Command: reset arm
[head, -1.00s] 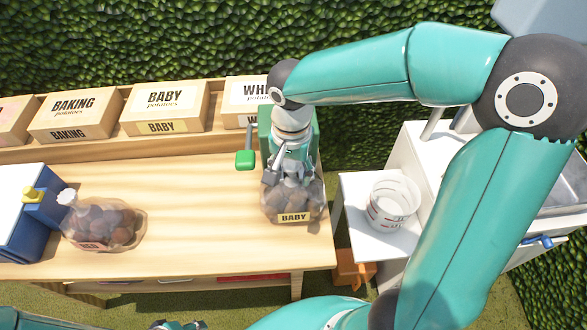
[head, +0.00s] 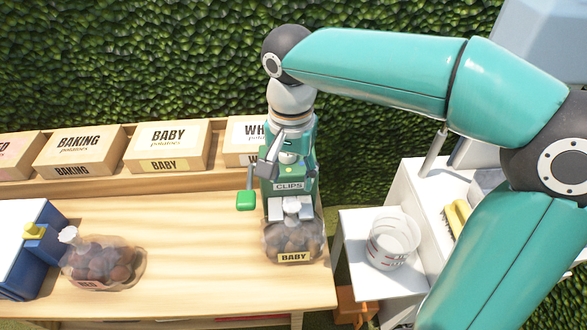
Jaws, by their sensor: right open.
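My right gripper (head: 286,162) is raised in front of the green clip box (head: 289,186), which reads "CLIPS". Its fingers are apart and hold nothing. Below it, a clear bag of potatoes labelled "BABY" (head: 293,240) stands on the wooden table (head: 200,265), apart from the gripper. My left gripper is not in view.
A second potato bag (head: 105,262) lies at the table's left, by a blue and white device (head: 30,235). Labelled boxes (head: 166,146) line the back shelf. A measuring cup (head: 392,240) stands on a white side table (head: 362,278). The table's middle is clear.

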